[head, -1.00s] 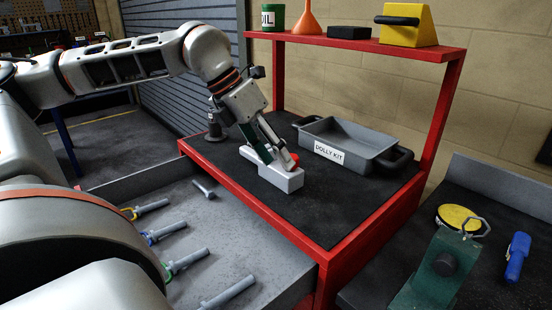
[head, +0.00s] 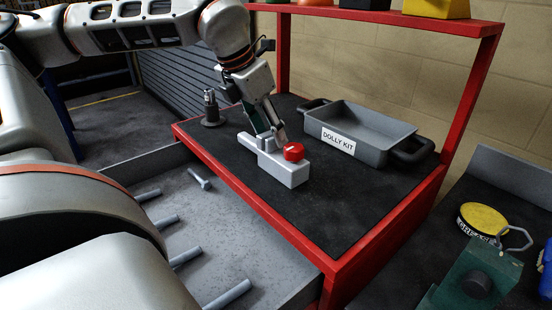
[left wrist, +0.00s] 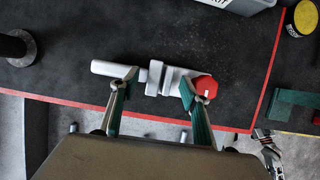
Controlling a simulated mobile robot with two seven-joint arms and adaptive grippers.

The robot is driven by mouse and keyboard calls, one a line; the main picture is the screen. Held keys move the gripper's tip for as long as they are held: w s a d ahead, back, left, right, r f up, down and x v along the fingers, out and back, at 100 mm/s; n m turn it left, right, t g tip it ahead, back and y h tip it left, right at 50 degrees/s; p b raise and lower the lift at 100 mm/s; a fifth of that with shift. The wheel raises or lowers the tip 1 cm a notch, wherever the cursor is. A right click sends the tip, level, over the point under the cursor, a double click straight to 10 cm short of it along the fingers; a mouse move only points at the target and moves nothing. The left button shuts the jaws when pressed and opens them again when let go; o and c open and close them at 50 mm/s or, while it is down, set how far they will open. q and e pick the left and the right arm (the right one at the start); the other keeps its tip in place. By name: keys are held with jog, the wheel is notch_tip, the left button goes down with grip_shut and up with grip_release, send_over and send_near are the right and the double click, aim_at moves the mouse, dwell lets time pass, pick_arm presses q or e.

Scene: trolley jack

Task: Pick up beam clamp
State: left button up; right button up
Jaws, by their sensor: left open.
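A pale grey block assembly with a red knob, which I take to be the beam clamp (head: 285,172), lies on the black mat of the red-framed bench. In the left wrist view, the clamp (left wrist: 165,80) has a round bar to the left, blocks in the middle and the red knob at the right end. My left gripper (head: 272,137) is open at the clamp. In the wrist view, its two fingers (left wrist: 158,84) straddle the middle blocks; contact is not clear. A metal shape at the lower right (left wrist: 268,150) may be my right gripper; its fingers are unclear.
A grey DOLLY KIT tray (head: 362,130) stands behind and right of the clamp. A dark upright post (head: 211,108) stands at the mat's left. A grey drawer (head: 235,225) in front holds several pins. A green block (head: 475,278) and a yellow-topped tin (head: 483,219) are at the right.

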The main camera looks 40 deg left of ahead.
pick_arm(q)
jog(key=shift+x, duration=1.1)
grip_shut()
jog(key=shift+r, duration=0.2)
